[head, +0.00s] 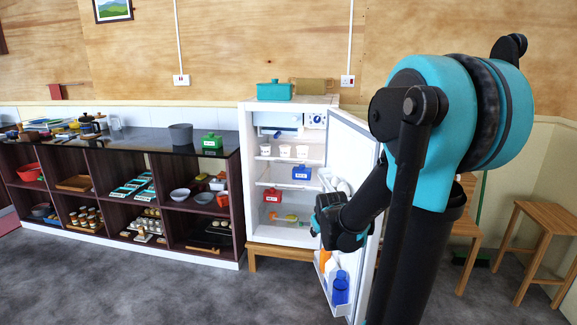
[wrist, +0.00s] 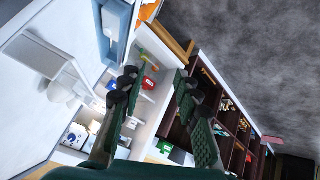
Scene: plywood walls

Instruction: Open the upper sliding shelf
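The white fridge (head: 246,170) stands open, its door (head: 357,143) swung out to the right. Inside, the upper shelf (head: 285,161) bears several white cups and looks pushed in. A lower shelf (head: 283,187) is below it, with a blue box (head: 301,173) just above. My gripper (head: 317,225) is in front of the fridge's right side, near the door, lower than the upper shelf in the picture. In the wrist view my gripper (wrist: 157,77) has its two fingers apart, with nothing between them. Contact with a shelf cannot be seen.
The door's lower rack (head: 341,290) holds bottles close to my arm. A dark shelf unit (head: 240,215) stands left of the fridge. Wooden stools (head: 540,215) stand at the right. The grey floor (head: 180,290) in front is clear.

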